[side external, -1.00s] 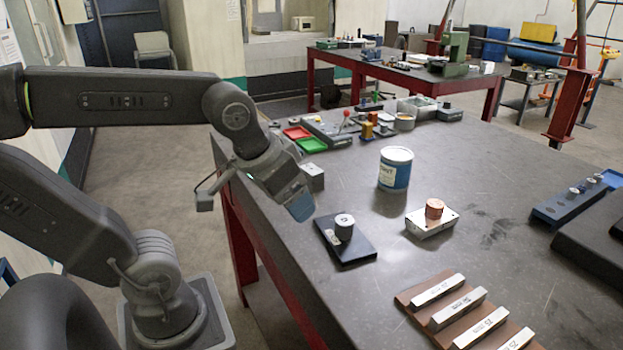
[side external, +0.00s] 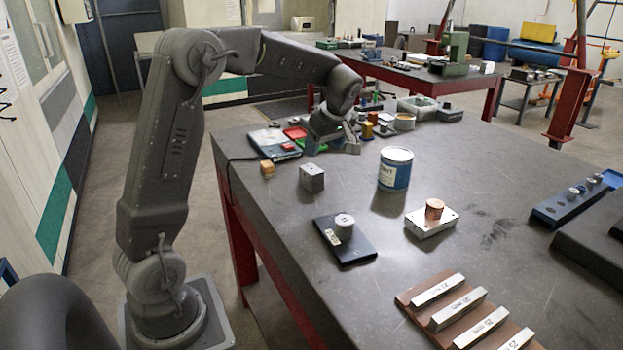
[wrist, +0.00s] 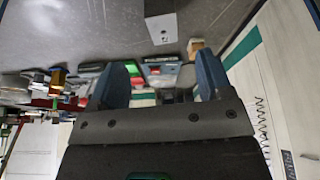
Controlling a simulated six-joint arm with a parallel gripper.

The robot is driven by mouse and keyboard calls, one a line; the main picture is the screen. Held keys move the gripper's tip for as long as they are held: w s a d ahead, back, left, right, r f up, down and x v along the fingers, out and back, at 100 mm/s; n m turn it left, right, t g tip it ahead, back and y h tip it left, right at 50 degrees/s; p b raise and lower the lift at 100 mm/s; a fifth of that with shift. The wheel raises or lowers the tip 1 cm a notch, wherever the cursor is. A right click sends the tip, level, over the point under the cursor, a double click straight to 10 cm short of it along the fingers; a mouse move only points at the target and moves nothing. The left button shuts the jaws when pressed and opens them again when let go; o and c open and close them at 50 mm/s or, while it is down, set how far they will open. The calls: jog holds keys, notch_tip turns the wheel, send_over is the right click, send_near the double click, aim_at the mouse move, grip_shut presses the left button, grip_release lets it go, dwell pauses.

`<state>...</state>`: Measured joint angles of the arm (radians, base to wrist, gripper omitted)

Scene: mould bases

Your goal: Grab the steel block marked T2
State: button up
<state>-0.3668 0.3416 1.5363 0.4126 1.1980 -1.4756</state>
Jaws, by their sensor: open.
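A grey steel block (side external: 312,178) stands on the dark bench near its left edge. A mark on it is too small to read, so I cannot confirm T2. It also shows in the wrist view (wrist: 162,29) at top centre, with a small dark spot on its face. My gripper (side external: 334,149) is above the back left of the bench, behind the block and apart from it. In the wrist view its two blue fingers (wrist: 162,78) are spread with nothing held between them. A silver cylinder (side external: 344,226) stands on a black plate, and a copper cylinder (side external: 434,209) on a steel plate.
A white and blue can (side external: 395,169) stands right of the block. A small wooden cube (side external: 267,169), trays and small parts lie near my gripper. A brown rack (side external: 446,318) of marked steel bars is in front. The bench between block and can is clear.

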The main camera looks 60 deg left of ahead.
aim_at(314, 170)
jog(key=x, duration=1.2)
jog(key=shift+s+f, duration=0.1)
jog(key=shift+s, duration=0.05)
jog(key=c, duration=1.3)
jog(key=shift+a, duration=0.1)
grip_shut()
